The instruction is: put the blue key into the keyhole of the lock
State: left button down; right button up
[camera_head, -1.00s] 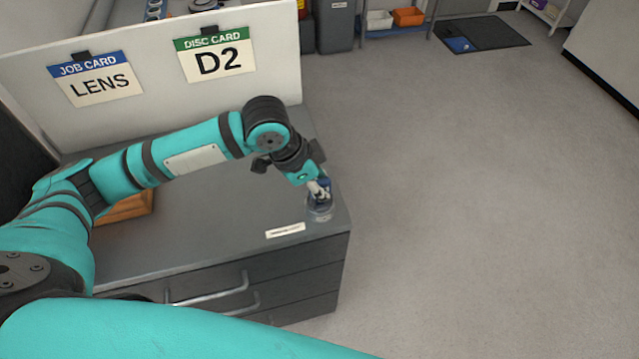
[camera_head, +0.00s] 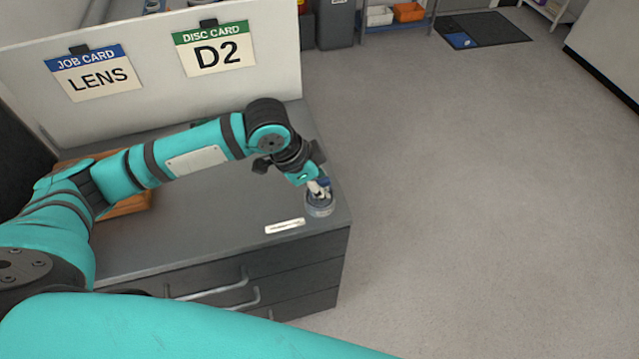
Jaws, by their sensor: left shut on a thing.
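My left gripper (camera_head: 318,187) is at the right front corner of the grey cabinet top, pointing down. It is shut on a small blue thing (camera_head: 325,182), which looks like the blue key; the fingers hide much of it. Directly below is a small round grey, partly clear piece (camera_head: 320,208) standing on the cabinet top, which may be the lock. I cannot make out a keyhole, nor whether the blue thing touches the round piece or is in it. My right gripper is out of view.
The grey cabinet top (camera_head: 225,205) has a white label strip (camera_head: 285,226) near its front edge and a wooden box (camera_head: 132,204) at the left, partly behind my arm. A white panel with a LENS card (camera_head: 97,76) and a D2 card (camera_head: 214,50) stands behind. Floor is open at right.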

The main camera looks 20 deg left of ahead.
pick_arm(q)
jog(key=c, duration=1.2)
grip_release()
jog(key=shift+r, duration=0.15)
jog(key=v, duration=1.2)
jog(key=shift+a, duration=0.1)
jog(key=p+v, duration=0.7)
jog(key=p, duration=0.1)
jog(key=shift+s+a+r+p, duration=0.2)
jog(key=shift+r+p, duration=0.05)
jog(key=shift+p, duration=0.1)
